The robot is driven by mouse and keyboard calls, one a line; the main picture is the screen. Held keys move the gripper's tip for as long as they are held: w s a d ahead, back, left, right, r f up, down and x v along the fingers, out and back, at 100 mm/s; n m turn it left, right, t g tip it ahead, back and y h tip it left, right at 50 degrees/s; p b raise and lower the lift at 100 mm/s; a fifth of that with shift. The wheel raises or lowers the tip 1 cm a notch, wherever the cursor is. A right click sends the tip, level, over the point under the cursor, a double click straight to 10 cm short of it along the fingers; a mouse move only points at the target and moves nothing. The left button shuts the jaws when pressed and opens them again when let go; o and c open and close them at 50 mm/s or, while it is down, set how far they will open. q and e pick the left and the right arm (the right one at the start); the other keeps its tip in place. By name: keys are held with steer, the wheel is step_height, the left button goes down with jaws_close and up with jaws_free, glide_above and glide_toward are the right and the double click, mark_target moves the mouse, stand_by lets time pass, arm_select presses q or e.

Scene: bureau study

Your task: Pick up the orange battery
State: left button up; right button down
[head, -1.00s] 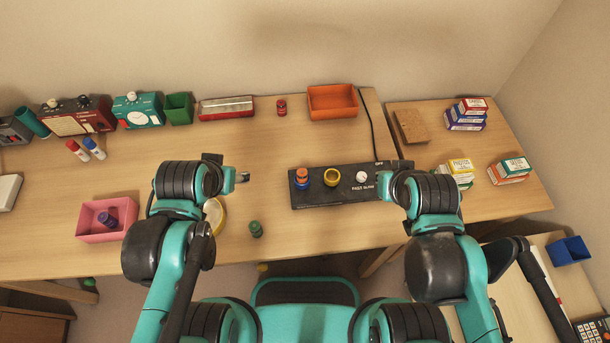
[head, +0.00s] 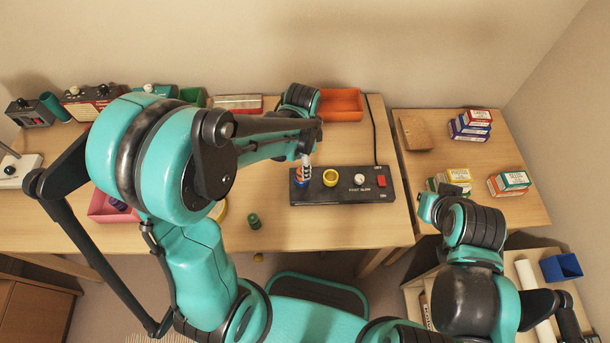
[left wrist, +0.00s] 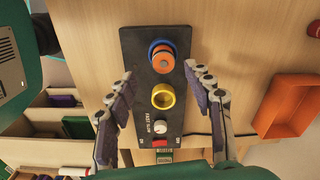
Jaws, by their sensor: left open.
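The orange battery (left wrist: 163,60) stands upright in a blue ring on the black charger box (left wrist: 140,92), seen from above in the left wrist view. In the head view the orange battery (head: 299,172) is mostly hidden behind my left gripper (head: 306,165). My left gripper also shows in the left wrist view (left wrist: 158,72), open, with one finger on each side of the box and nothing between its pads but the view of the battery below. My right gripper (head: 427,206) is near the small right table's front edge; its fingers are too unclear to read.
The box also has an empty yellow ring (head: 331,178), a white knob (head: 360,179) and a red switch (head: 381,181). An orange tray (head: 340,117) stands behind it. A green battery (head: 253,221) stands front left. A pink tray (head: 101,207) is partly hidden by my left arm.

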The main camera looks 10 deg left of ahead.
arm_select(q)
steer(key=f+b, duration=0.1)
steer(key=f, duration=0.1)
steer(key=f+b, duration=0.1)
steer(key=f, duration=0.3)
steer(key=shift+w+a+b, duration=0.2)
steer(key=shift+w+b, duration=0.05)
steer(key=shift+b, duration=0.15)
steer(key=shift+r, duration=0.1)
jaws_close()
